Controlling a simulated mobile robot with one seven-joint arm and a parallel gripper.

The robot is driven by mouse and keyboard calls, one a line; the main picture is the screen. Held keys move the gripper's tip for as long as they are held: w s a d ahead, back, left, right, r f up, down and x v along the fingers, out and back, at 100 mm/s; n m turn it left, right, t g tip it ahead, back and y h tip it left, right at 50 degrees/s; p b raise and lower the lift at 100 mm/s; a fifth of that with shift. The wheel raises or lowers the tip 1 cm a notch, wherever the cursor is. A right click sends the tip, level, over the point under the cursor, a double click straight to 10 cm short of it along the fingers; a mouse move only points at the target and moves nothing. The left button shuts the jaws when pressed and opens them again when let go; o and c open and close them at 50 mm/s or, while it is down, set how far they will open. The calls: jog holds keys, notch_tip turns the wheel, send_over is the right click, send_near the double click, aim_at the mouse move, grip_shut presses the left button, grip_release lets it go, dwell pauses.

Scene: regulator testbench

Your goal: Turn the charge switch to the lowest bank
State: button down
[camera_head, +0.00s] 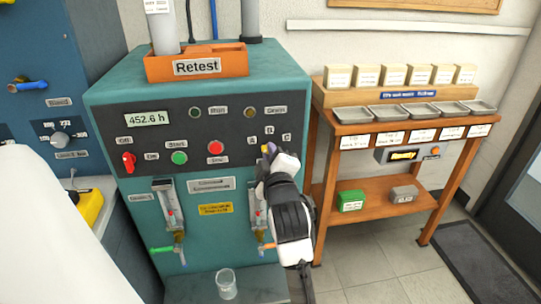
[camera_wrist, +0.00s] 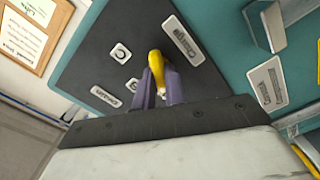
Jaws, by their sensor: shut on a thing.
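The charge switch is a yellow knob on the dark front panel of the teal machine. In the wrist view the yellow knob (camera_wrist: 155,60) stands beside a label reading "Charge" (camera_wrist: 183,40). My gripper (camera_wrist: 160,90) has its two purple fingers shut around the knob from both sides. In the head view my gripper (camera_head: 268,152) reaches the right part of the panel and mostly hides the knob. Small position labels (camera_head: 269,130) sit in an arc above the knob. The knob's exact pointing direction is hard to tell.
The panel (camera_head: 200,132) also holds a red switch (camera_head: 128,161), a green button (camera_head: 179,157) and a red button (camera_head: 215,147) to the left. Gauges and valves (camera_head: 168,208) are below. A glass beaker (camera_head: 226,283) stands low in front. A wooden bench (camera_head: 375,200) is at right.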

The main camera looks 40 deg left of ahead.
jog(key=shift+r, duration=0.15)
jog(key=c, duration=1.5)
grip_release()
jog(key=shift+a, duration=0.1)
jog(key=shift+o, duration=0.2)
jog(key=shift+s+d, duration=0.1)
jog(key=shift+d, duration=0.1)
